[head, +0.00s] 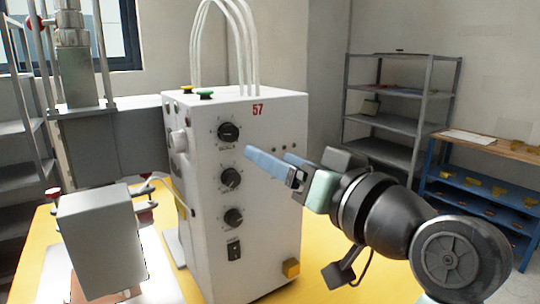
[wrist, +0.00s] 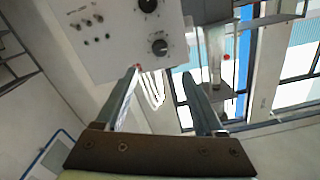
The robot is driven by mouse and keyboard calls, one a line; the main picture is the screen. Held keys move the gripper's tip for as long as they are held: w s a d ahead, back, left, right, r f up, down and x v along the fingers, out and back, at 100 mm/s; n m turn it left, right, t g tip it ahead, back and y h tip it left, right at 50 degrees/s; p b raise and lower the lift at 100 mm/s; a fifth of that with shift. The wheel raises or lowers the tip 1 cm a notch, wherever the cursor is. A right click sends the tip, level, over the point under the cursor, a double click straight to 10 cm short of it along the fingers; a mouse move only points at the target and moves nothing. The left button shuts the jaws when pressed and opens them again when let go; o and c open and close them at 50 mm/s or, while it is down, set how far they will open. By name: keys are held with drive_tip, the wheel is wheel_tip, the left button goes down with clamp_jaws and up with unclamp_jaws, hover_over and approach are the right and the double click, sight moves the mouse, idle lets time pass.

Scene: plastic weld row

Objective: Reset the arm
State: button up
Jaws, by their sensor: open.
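My gripper (head: 268,163) is in front of the white control box (head: 250,200) in the head view, with its blue-grey fingers pointing left towards the box's knobs. Whether the fingertips touch the box cannot be told. In the wrist view my gripper (wrist: 163,78) shows two fingers spread apart with nothing between them. The control box (wrist: 110,50) appears upside down at the top of that view. The arm reaches in from the lower right of the head view.
A welding press (head: 100,235) stands left of the box on the yellow table (head: 30,285). White hoses (head: 247,45) rise from the box top. A grey shelf (head: 400,125) and a blue workbench (head: 470,170) stand at the right. Open space lies between the box and the shelf.

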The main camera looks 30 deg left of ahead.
idle(0.5)
drive_tip(key=w+d+r+m+t+h, duration=0.2)
drive_tip(key=d+r+m+t+h, duration=0.5)
drive_tip(key=d+t, duration=0.55)
drive_tip(key=s+d+r+m+t+h, duration=0.2)
drive_tip(key=s+d+r+t+h, duration=0.5)
drive_tip(key=s+d+r+h, duration=0.15)
wheel_tip(320, 180, up, 15)
drive_tip(key=s+d+t+h+p, duration=0.1)
drive_tip(key=s+p, duration=0.1)
drive_tip(key=p, duration=1.2)
drive_tip(key=shift+d+f, duration=0.15)
drive_tip(key=shift+d, duration=0.05)
